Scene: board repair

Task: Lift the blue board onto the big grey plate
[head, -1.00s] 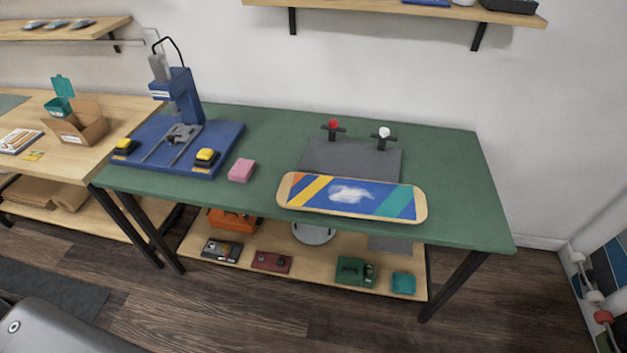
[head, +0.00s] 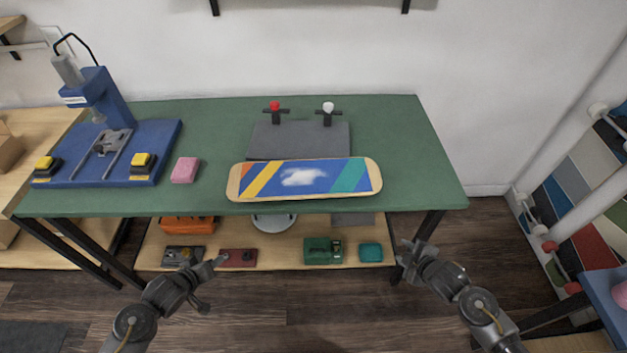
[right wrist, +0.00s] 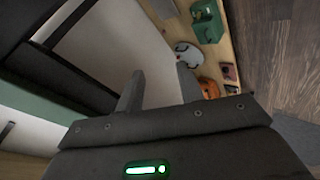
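The blue board (head: 318,178), a long deck with rounded wooden ends and orange, yellow and teal stripes around a white patch, lies flat along the front edge of the green table. The big grey plate (head: 300,138) lies just behind it on the table, with a red-topped clamp (head: 276,112) and a white-topped clamp (head: 327,113) at its back edge. My left gripper (head: 212,281) is open and empty, in front of and below the table. My right gripper (head: 402,256) is open and empty, low to the right of the board; its spread fingers (right wrist: 158,90) show in the right wrist view.
A blue press (head: 98,105) on a blue base stands on the table's left, with a pink block (head: 185,170) beside it. The lower shelf (head: 285,248) holds an orange case, a green box and other small items. The table's right end is clear. A rack of boards (head: 590,165) stands at far right.

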